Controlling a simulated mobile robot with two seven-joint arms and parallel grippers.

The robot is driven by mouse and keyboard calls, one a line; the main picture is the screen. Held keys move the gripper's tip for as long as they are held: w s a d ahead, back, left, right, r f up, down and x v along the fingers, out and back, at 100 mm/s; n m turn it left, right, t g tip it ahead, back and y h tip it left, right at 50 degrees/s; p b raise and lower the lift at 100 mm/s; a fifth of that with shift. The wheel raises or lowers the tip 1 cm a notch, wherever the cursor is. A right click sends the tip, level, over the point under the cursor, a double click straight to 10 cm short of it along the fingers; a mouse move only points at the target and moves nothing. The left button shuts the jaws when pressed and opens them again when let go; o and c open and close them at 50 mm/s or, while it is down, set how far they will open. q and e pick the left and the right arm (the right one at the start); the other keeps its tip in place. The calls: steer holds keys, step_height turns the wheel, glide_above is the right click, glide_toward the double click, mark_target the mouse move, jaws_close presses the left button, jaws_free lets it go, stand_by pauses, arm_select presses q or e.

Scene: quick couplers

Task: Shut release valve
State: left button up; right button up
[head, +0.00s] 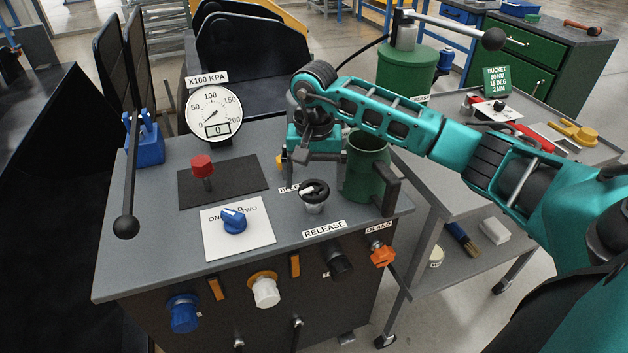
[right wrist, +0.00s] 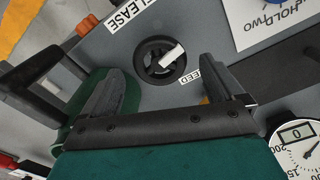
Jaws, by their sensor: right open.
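The release valve (head: 313,193) is a small round black knob with a white pointer bar, behind the RELEASE label on the grey console top. The right wrist view shows the knob (right wrist: 152,70) from above, its bar slanting. My right gripper (head: 308,163) is open and empty, just behind and above the knob. In the right wrist view its two fingers (right wrist: 163,68) stand apart on either side of the knob, with no visible contact. Part of the finger area is hidden by my wrist in the head view. My left gripper is not in view.
A green cup with a dark handle (head: 365,178) stands close right of my right gripper. The gauge (head: 213,112) reads near zero, a red knob (head: 202,167) and blue selector (head: 234,220) sit left. Couplers (head: 264,289) line the front face.

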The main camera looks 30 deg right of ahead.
steer(key=shift+f, duration=0.65)
steer(key=c, duration=1)
steer(key=shift+c, duration=0.2)
